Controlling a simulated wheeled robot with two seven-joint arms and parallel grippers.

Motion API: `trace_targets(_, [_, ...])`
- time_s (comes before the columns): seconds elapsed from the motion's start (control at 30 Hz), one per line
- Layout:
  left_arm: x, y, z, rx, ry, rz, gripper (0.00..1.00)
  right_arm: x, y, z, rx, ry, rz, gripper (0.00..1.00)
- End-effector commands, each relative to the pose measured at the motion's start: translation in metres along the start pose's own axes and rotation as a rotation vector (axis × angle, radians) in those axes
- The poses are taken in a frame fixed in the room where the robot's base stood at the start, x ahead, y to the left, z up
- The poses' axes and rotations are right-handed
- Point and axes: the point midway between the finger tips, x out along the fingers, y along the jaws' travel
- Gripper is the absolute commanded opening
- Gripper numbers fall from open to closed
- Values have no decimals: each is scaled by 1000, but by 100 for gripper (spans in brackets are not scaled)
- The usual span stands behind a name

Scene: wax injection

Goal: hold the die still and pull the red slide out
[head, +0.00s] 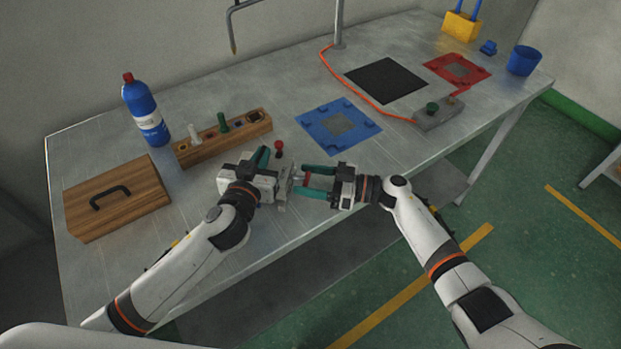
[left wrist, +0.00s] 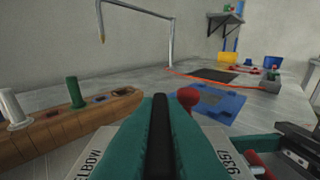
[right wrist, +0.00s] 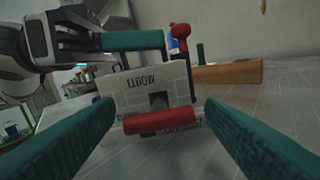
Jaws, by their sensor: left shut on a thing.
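The die (head: 285,187) is a grey block marked ELBOW, with its face also in the right wrist view (right wrist: 134,90). My left gripper (head: 263,158) is shut on the die; its teal fingers sit close together across it in the left wrist view. The red slide (right wrist: 158,121) shows as a horizontal red bar on the die's near face. My right gripper (head: 318,182) is open, with its fingers on either side of the red bar and apart from it in the right wrist view. A red-knobbed pin (head: 278,148) stands at the die's far side.
A wooden rack (head: 221,142) with pegs, a blue bottle (head: 146,112) and a wooden box with a black handle (head: 118,200) lie to the left. A blue mat (head: 310,122) is behind my right gripper. A grey button box (head: 438,115) stands farther right.

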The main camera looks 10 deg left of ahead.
Motion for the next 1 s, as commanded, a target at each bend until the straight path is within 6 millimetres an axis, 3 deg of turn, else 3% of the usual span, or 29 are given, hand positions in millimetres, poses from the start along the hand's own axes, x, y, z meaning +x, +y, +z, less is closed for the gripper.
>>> trace_targets(0.03, [0, 0, 0, 1, 1, 1, 0, 0, 0, 0, 0, 0, 0, 55])
trace_targets(0.33, [0, 0, 0, 1, 1, 1, 0, 0, 0, 0, 0, 0, -1, 6])
trace_targets(0.63, [0, 1, 0, 1, 1, 2, 0, -27, -1, -1, -1, 3, -3, 6])
trace_targets(0.87, [0, 2, 0, 2, 1, 5, 0, -28, -1, -1, 0, 1, -3, 6])
trace_targets(0.9, [0, 2, 0, 2, 1, 6, 0, -29, -1, -1, 0, 1, -4, 50])
trace_targets(1.0, [0, 2, 0, 3, 1, 6, 0, -28, -1, -1, 0, 1, -4, 67])
